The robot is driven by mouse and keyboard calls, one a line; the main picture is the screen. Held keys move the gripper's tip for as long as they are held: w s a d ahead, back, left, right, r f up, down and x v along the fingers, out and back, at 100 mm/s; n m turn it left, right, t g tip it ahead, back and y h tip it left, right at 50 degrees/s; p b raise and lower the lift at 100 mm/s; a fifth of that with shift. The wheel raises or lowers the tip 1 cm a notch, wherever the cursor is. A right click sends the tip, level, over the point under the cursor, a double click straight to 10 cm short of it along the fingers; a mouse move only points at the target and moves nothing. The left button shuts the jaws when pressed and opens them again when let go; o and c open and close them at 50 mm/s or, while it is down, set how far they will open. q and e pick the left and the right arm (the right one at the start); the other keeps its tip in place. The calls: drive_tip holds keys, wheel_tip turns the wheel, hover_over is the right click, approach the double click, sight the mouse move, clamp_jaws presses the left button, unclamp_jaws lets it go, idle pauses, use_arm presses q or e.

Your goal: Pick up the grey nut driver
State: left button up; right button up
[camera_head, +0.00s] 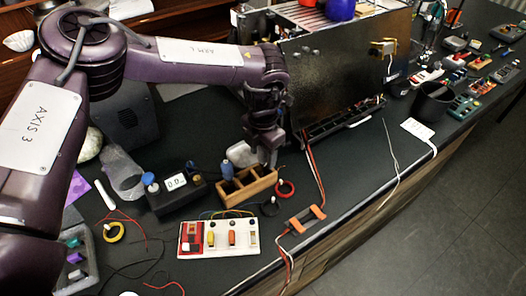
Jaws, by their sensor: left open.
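My left gripper (268,158) comes down from above at the middle of the view, with its fingers pointing down over the back right of a small wooden holder (234,198). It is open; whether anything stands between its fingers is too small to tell. The holder has several compartments, and a blue handle (227,168) stands upright at its left end. I cannot make out the grey nut driver for certain; it may be hidden by the gripper. My right gripper is not in view.
Loose wires lie near the counter's front edge. A black cup (432,102) stands at the right.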

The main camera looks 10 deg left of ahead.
use_arm(q)
drive_tip(key=shift+f, duration=0.2)
drive_tip(key=c, duration=1.1)
drive_tip(key=shift+r, duration=0.1)
